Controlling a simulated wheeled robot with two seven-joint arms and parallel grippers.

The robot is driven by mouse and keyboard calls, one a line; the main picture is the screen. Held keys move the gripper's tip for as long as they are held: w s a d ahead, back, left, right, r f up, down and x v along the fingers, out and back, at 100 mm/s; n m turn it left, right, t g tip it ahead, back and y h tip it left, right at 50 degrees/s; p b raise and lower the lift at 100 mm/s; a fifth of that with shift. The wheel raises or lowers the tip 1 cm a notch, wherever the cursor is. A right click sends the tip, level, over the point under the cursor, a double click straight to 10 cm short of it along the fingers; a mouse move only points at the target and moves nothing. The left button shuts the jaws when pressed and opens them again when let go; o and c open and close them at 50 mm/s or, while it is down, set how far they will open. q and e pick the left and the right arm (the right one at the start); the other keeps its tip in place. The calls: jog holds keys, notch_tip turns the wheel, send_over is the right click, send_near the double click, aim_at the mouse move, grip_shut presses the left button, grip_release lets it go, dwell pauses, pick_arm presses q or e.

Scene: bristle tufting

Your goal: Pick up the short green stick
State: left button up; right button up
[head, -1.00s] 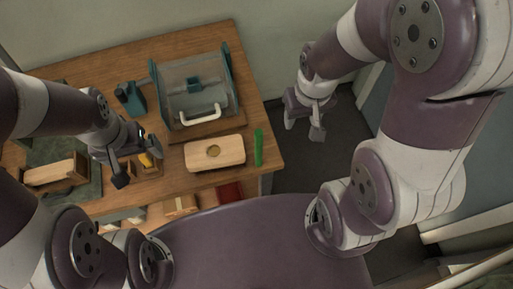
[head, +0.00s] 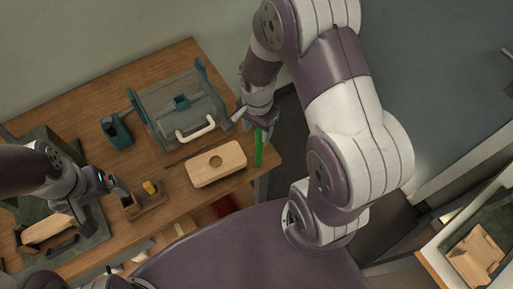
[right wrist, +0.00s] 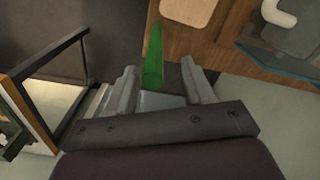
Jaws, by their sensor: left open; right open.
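My right gripper (head: 254,122) is open at the stick's far end in the head view. In the right wrist view, the near end of the green stick (right wrist: 154,58) shows between the two open fingers of my right gripper (right wrist: 160,78). I cannot tell whether the fingers touch it. My left gripper (head: 101,203) is open and empty over the table's left part, near a small wooden holder.
A teal tool (head: 117,132) and a small wooden holder with a yellow piece (head: 148,197) are further left. The floor is open right of the table.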

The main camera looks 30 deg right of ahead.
aim_at(259, 140)
jog(key=f, duration=0.4)
jog(key=shift+s+d+f+p, duration=0.2)
jog(key=shift+s+f+p, duration=0.05)
jog(key=shift+s+p, duration=0.15)
jog(key=shift+f, duration=0.3)
jog(key=shift+w+a, duration=0.1)
jog(key=shift+a, duration=0.1)
jog(key=shift+d, duration=0.1)
grip_shut()
pick_arm(q)
jog(key=shift+s+d+r, duration=0.1)
jog(key=shift+d+r, duration=0.2)
jog(key=shift+r, duration=0.2)
pick_arm(e)
jog(key=shift+r, duration=0.1)
